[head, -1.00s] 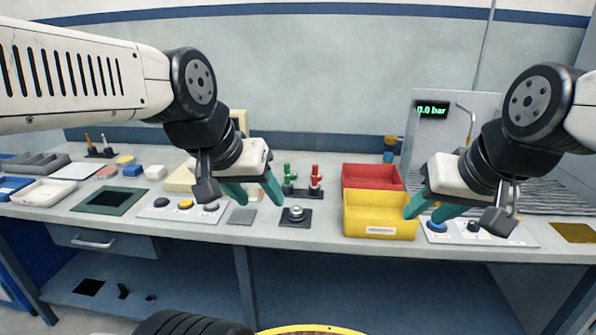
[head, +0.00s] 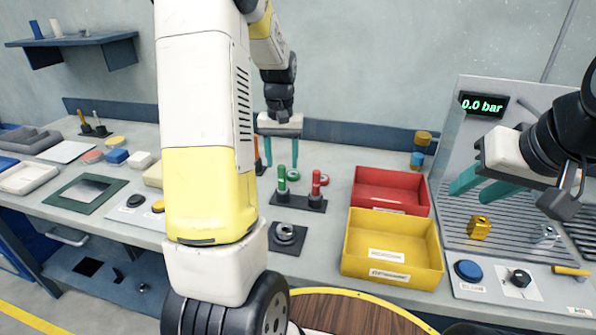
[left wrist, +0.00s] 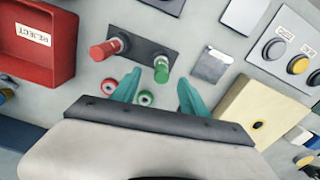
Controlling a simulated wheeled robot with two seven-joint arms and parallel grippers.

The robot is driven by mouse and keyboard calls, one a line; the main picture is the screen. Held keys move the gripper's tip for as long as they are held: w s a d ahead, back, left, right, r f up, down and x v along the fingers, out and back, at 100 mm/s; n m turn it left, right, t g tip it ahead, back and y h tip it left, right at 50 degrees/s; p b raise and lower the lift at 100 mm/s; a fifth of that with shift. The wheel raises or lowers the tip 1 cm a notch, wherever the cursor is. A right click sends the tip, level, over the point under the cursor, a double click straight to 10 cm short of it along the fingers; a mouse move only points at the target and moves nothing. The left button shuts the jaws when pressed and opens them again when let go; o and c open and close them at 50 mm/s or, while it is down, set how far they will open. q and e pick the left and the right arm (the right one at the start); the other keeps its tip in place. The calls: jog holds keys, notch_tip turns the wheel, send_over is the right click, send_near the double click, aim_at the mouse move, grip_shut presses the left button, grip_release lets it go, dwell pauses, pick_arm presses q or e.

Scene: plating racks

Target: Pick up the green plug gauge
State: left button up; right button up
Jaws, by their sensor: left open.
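The green plug gauge (head: 281,180) stands upright in a black holder (head: 299,202), left of the red plug gauge (head: 316,185). I cannot tell whether a finger touches the gauge. My right gripper (head: 470,192) is open and empty near the panel at right.
A black square fixture (head: 287,238) sits in front. My left arm hides part of the bench.

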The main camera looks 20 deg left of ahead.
aim_at(282, 181)
pick_arm(q)
notch_tip(282, 181, down, 8)
jog(key=shift+a+r, duration=0.1)
grip_shut()
dwell(0.5)
